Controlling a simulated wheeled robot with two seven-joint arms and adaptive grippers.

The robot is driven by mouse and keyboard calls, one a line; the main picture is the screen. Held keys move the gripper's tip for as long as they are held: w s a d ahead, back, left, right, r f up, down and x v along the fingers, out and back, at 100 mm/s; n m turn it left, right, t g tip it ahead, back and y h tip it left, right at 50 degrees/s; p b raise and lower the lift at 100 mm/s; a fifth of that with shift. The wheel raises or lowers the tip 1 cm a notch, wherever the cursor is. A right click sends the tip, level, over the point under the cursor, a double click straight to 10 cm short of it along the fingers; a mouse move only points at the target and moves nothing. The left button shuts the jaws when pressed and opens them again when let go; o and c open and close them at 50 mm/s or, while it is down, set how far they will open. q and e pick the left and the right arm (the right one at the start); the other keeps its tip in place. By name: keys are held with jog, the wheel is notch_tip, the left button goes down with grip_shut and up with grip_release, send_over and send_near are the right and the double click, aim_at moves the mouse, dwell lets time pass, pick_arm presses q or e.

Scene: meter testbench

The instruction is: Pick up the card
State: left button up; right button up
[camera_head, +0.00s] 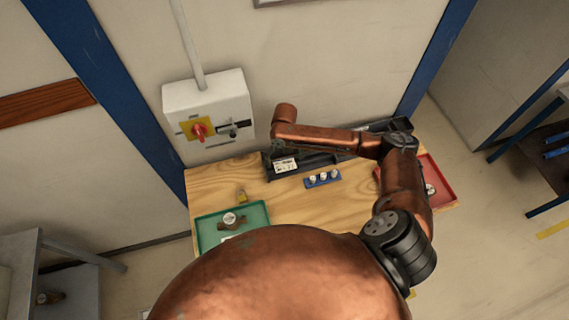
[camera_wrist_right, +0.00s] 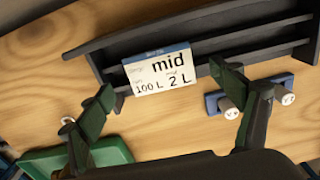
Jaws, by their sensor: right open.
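The card (camera_wrist_right: 158,75) is white with a blue top band and reads "mid", "100 L" and "2 L". It leans on a dark rack; it also shows in the head view (camera_head: 285,165). My right gripper (camera_wrist_right: 162,84) is open, with one finger toward each side of the card in the wrist view. The fingers appear nearer the camera than the card; I cannot tell if they touch it. In the head view my right arm mostly hides this gripper. My left gripper is not in view.
The dark rack (camera_wrist_right: 235,42) runs along the back of the wooden table. A blue holder with white-topped pieces (camera_head: 322,179) stands in front. A green tray (camera_head: 262,213) is at left, a red tray (camera_head: 440,178) at right. A switch box (camera_head: 209,108) is on the wall.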

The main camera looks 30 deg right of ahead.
jog(key=shift+f, duration=0.75)
jog(key=shift+f, duration=0.25)
jog(key=shift+c, duration=0.6)
jog(key=c, duration=0.8)
